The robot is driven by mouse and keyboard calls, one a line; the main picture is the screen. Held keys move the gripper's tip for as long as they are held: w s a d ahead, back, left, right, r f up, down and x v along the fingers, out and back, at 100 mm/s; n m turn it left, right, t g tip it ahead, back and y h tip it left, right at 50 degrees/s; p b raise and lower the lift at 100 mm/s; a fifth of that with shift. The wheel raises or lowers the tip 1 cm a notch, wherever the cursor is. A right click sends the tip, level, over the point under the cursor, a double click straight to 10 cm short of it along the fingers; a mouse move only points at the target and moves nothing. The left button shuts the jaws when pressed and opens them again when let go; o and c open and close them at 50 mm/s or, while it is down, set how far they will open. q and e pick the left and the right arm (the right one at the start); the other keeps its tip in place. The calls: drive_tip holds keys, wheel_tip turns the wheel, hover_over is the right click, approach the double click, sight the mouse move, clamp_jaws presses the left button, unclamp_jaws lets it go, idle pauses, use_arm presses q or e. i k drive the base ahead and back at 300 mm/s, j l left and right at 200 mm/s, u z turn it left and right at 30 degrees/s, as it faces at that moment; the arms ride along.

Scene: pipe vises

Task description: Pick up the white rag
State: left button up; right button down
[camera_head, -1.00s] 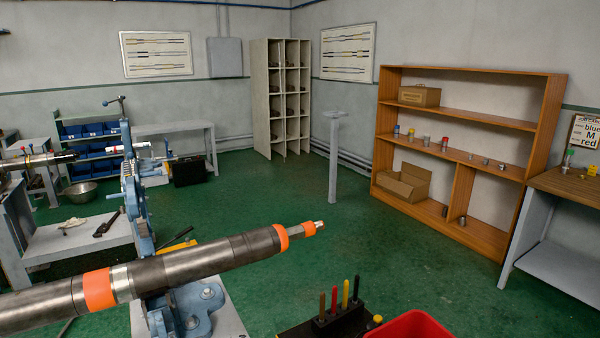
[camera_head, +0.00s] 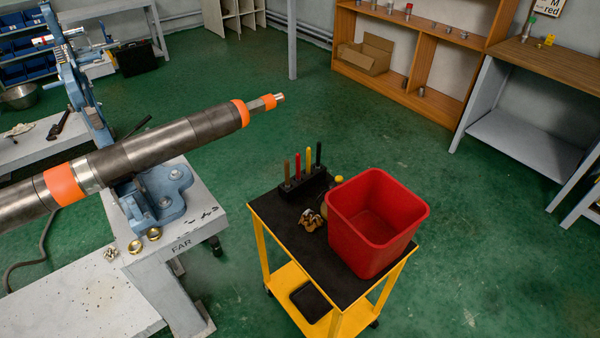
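A pale, crumpled cloth that looks like a white rag (camera_head: 18,130) lies on a low grey bench (camera_head: 30,150) at the left edge. A smaller whitish crumpled item (camera_head: 111,254) lies on the near grey vise stand, beside brass rings; I cannot tell what it is. A brown and cream crumpled item (camera_head: 312,220) lies on the black top of a yellow cart, left of the red bin. Neither of my grippers is in view.
The yellow cart (camera_head: 262,250) carries a red bin (camera_head: 372,225) and a black holder with coloured sticks (camera_head: 305,182). A long pipe with orange bands (camera_head: 150,143) rests in a blue vise (camera_head: 155,195). Green floor (camera_head: 490,240) is clear at right.

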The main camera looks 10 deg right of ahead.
sight(310, 220)
drive_tip(key=i+j+z, duration=0.1)
drive_tip(key=j, duration=0.35)
drive_tip(key=i+j+z, duration=0.1)
drive_tip(key=i+j, duration=0.15)
drive_tip(key=j, duration=0.15)
drive_tip(key=i+j+z, duration=0.15)
drive_tip(key=j, duration=0.3)
drive_tip(key=i+j+z, duration=0.1)
drive_tip(key=j, duration=0.4)
drive_tip(key=i+j+z, duration=0.1)
drive_tip(key=j, duration=0.35)
drive_tip(key=j+z, duration=0.1)
drive_tip(key=j, duration=0.35)
drive_tip(key=i, duration=0.05)
